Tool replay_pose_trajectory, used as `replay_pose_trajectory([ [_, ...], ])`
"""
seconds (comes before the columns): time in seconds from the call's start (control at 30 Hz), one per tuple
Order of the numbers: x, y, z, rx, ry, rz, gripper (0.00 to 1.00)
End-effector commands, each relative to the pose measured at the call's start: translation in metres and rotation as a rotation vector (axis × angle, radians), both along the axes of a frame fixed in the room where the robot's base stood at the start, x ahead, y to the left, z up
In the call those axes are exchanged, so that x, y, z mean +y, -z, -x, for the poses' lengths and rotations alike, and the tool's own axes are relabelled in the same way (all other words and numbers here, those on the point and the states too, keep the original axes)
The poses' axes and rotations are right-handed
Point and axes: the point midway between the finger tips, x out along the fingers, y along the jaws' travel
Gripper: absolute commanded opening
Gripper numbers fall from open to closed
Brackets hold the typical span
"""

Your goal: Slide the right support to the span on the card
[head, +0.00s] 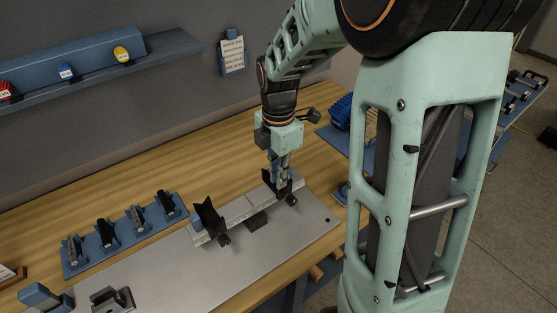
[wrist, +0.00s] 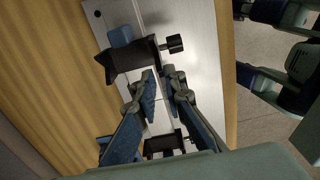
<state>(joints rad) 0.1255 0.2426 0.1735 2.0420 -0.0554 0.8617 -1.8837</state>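Two black supports sit on a pale rail (head: 240,209) on a metal plate. The right support (head: 270,181) has a knob towards the table's front edge; the left support (head: 208,217) stands further left. My gripper (head: 283,176) points down at the right support and partly hides it. In the wrist view my gripper (wrist: 161,74) has its fingers apart with a narrow gap, nothing visibly held. The right support (wrist: 130,60) lies just beyond the fingertips; contact cannot be told. The left support (wrist: 162,144) shows between the fingers lower down. A card (head: 232,54) hangs on the wall; its text is unreadable.
A dark block (head: 257,221) sits at the rail's front. A wall shelf (head: 170,47) holds coloured items. The wooden table behind the rail is clear.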

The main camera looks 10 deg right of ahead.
Motion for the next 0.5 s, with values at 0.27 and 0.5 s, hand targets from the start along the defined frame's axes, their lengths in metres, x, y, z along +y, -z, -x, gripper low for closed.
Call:
replay_pose_trajectory([
  [0.27, 0.0, 0.037, 0.0, 0.002, -0.001, 0.0, 0.1],
  [0.5, 0.0, 0.044, 0.0, 0.0, 0.0, 0.0, 0.1],
])
